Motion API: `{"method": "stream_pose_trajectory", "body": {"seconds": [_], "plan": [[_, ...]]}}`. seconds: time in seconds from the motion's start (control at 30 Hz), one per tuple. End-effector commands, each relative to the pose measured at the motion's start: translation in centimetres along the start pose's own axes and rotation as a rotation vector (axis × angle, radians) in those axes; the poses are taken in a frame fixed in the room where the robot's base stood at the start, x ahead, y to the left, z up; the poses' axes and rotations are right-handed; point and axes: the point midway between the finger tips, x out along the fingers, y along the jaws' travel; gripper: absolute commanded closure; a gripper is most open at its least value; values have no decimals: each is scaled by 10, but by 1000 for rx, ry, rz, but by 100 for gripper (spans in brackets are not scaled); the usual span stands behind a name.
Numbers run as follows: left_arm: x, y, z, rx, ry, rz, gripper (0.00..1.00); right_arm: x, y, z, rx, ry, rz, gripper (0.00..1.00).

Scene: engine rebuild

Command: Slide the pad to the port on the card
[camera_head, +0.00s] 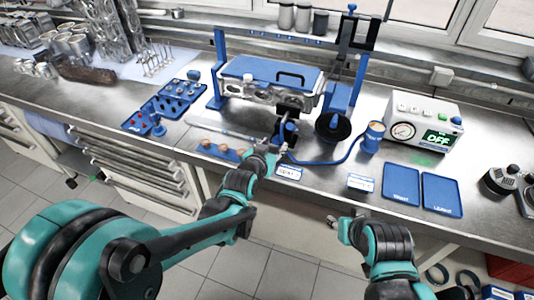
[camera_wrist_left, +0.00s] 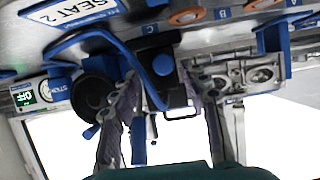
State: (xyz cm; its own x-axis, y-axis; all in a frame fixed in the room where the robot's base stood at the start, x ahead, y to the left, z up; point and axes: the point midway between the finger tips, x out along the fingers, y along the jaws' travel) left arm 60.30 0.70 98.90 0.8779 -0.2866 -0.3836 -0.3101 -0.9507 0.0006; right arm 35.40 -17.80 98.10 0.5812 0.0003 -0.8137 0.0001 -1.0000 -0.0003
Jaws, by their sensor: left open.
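A black block with a round blue knob, which looks like the pad, stands at the front of the metal engine head; it shows in the head view (camera_head: 288,127) and the left wrist view (camera_wrist_left: 160,68). A blue hose (camera_head: 328,161) runs to it. The card (camera_wrist_left: 72,12) reads "SEAT 2" in the wrist view and lies on the bench in the head view (camera_head: 288,172). The engine head (camera_head: 262,90) has round ports (camera_wrist_left: 262,75). My left gripper (camera_head: 275,147) is open, its fingers on either side of the block, contact unclear. My right gripper (camera_head: 337,222) is low before the bench edge, its fingertips unclear.
A black disc (camera_head: 333,126) stands right of the block. A gauge box (camera_head: 422,125) reads OFF. Blue mats (camera_head: 401,184) and another card (camera_head: 360,183) lie at right. Copper-coloured parts (camera_head: 222,149) sit at left along the bench front.

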Motion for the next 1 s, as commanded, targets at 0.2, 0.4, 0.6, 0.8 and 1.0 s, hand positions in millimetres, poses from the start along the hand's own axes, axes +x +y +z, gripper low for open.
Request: {"method": "stream_pose_trajectory", "body": {"seconds": [0.2, 0.4, 0.6, 0.8, 1.0], "plan": [[-44, 1, 0, -1, 0, 1, 55, 0, 0, 0, 0, 0, 0, 60], [-72, 1, 0, 0, 0, 1, 55, 0, 0, 0, 0, 0, 0, 60], [-85, 2, 0, 1, -1, 2, 55, 0, 0, 0, 0, 0, 0, 60], [-87, 2, 0, 1, 0, 2, 55, 0, 0, 0, 0, 0, 0, 60], [-87, 2, 0, 1, 0, 2, 55, 0, 0, 0, 0, 0, 0, 60]]}}
